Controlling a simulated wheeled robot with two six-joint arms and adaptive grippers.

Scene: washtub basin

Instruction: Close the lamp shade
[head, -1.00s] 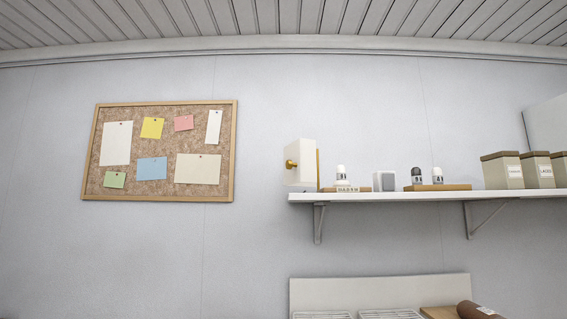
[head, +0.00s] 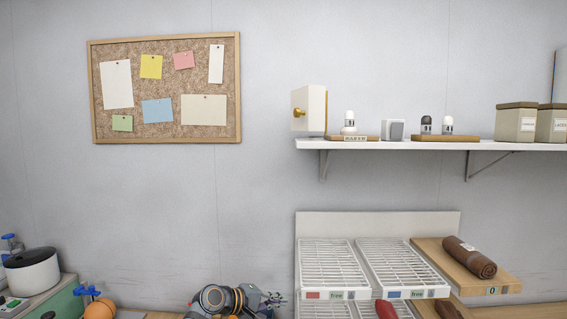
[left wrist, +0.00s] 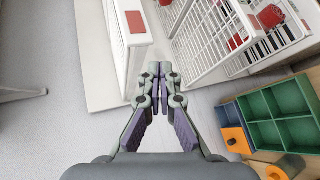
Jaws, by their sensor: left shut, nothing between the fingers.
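A white box-like piece with a round brass knob (head: 311,109) stands upright at the left end of the wall shelf in the head view. I cannot tell whether it is the lamp shade, and no other lamp shade can be made out. My left gripper (head: 272,299) is low at the bottom edge of the head view, well below the shelf and apart from that piece. In the left wrist view my left gripper (left wrist: 153,70) has its fingertips together with nothing held. My right gripper is not in view.
The shelf (head: 400,145) also holds small shakers, a grey block and canisters. White wire racks (head: 333,262) and a brown roll on a board (head: 463,257) lie below. A cork board (head: 165,88) hangs at left. A green divided tray (left wrist: 290,133) shows lower right in the wrist view.

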